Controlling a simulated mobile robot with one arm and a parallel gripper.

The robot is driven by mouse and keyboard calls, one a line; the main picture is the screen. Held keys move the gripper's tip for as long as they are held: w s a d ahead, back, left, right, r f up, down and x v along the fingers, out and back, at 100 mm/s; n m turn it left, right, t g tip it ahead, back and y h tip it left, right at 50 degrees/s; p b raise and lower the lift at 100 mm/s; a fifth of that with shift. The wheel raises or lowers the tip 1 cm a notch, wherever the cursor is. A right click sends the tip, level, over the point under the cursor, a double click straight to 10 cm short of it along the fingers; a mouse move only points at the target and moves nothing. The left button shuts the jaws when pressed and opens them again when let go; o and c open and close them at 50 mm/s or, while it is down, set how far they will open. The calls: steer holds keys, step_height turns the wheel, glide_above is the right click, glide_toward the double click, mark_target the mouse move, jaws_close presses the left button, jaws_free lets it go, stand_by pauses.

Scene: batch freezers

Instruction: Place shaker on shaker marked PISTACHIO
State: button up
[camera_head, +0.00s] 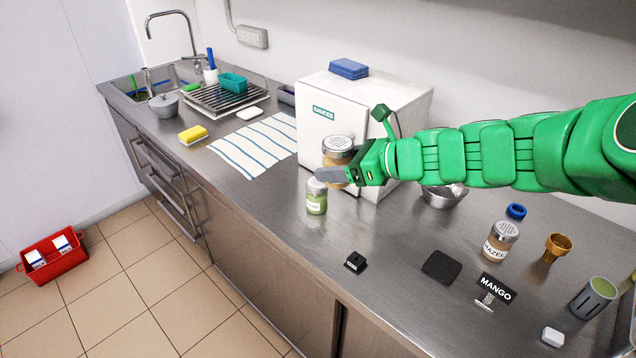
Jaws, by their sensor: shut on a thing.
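My green gripper (335,175) is shut on a shaker (338,148) with a perforated grey lid and tan contents. It holds this shaker upright, in front of the white box-shaped machine and just above and right of a shaker with green contents (316,203). The green shaker stands upright on the steel counter, with a pale lid and a label too small to read surely. The gripper partly hides the lower part of the held shaker. I cannot tell how far apart the two shakers are. Another shaker, labelled HAZEL (499,243), stands on the counter at the right.
The white machine (340,120) stands behind the gripper, with a steel bowl (445,196) under my arm. A striped cloth (255,147) lies left. Counter around the green shaker is clear.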

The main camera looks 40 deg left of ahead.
steer(key=shift+s+a+r, duration=0.25)
steer(key=shift+a+r, duration=0.35)
steer(key=shift+a, duration=0.05)
steer(key=shift+w+a+f, duration=0.15)
steer(key=shift+w+a, duration=0.1)
steer(key=shift+a, duration=0.25)
steer(key=w+a+f, duration=0.3)
steer(key=w+a, duration=0.2)
steer(key=a, duration=0.1)
glide_above(317, 196)
steer(key=w+a, duration=0.1)
steer(key=w, duration=0.1)
step_height(317, 196, down, 5)
steer(key=shift+s+a+f, duration=0.15)
steer(key=shift+w+a+f, duration=0.3)
steer(key=shift+a+f, duration=0.15)
steer(key=shift+f, duration=1.65)
steer(key=shift+f, duration=0.1)
steer(key=o, duration=0.8)
steer(key=shift+o, duration=0.2)
